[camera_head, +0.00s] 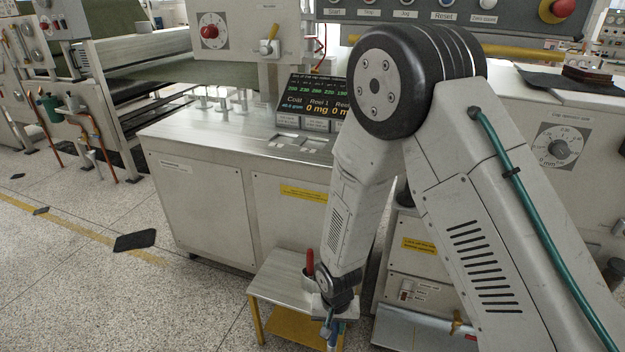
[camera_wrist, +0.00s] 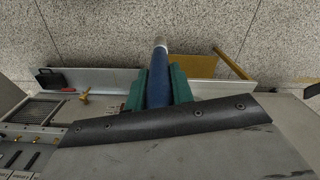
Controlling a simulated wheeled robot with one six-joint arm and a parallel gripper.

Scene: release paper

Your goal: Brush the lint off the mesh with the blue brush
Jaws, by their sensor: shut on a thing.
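My gripper (camera_head: 334,322) hangs low over the right part of a small stand. In the wrist view its two green fingers (camera_wrist: 157,88) are closed on the blue brush (camera_wrist: 158,82), seen as a blue cylinder with a pale end (camera_wrist: 160,42). In the head view only a little blue (camera_head: 334,338) shows below the gripper, near the bottom edge. The bristles cannot be made out.
The small stand (camera_head: 272,276) has yellow legs, with a red-handled tool (camera_head: 310,262) upright on it. A large grey cabinet (camera_head: 215,205) stands behind. A machine front (camera_head: 412,275) is close on the right. Open speckled floor (camera_head: 90,290) lies on the left, with a dark flat piece (camera_head: 135,240) on it.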

